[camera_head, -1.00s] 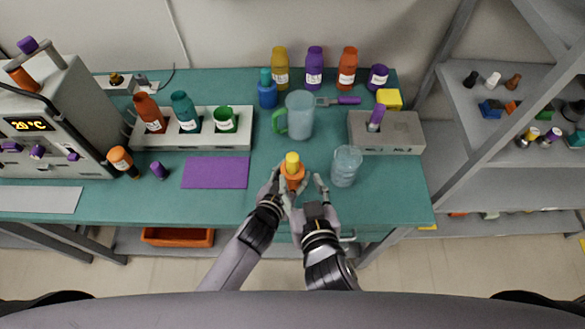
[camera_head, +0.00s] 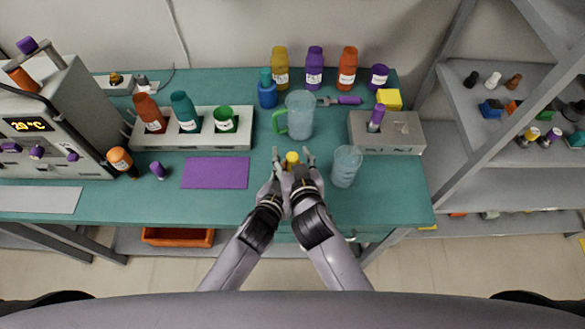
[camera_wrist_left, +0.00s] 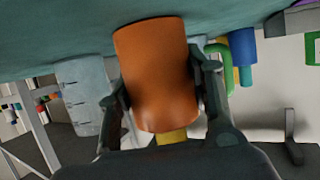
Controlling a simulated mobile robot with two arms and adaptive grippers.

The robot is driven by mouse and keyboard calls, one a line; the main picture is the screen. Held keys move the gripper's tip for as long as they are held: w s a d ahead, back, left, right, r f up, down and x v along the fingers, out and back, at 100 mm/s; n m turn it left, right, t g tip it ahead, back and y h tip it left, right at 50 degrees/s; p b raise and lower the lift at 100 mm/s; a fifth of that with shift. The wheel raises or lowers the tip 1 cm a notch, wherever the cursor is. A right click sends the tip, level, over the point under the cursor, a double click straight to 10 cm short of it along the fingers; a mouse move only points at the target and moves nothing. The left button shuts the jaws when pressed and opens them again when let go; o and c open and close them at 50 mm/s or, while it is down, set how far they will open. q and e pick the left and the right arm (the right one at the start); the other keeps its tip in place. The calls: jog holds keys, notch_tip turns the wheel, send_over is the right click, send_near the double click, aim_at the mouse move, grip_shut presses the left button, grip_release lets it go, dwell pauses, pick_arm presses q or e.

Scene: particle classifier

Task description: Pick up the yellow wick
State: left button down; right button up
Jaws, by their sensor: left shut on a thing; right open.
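The yellow wick (camera_head: 292,157) sticks up from the top of an orange holder in the head view, near the table's front middle. The wrist view shows the orange body (camera_wrist_left: 157,72) between the fingers of my left gripper (camera_wrist_left: 162,92), which is shut on it. The wick's yellow part (camera_wrist_left: 172,136) shows there at the orange body's lower end. In the head view my left gripper (camera_head: 280,172) is at the wick's left. My right gripper (camera_head: 302,165) is open, close around or beside the wick; the exact contact is hidden. The hands mostly cover the orange body.
A clear beaker (camera_head: 345,165) stands close to the right of my right gripper. A jug with a green handle (camera_head: 299,115) stands behind. A purple mat (camera_head: 216,172) lies to the left. A grey box (camera_head: 400,134) stands at the back right.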

grip_shut()
dwell(0.5)
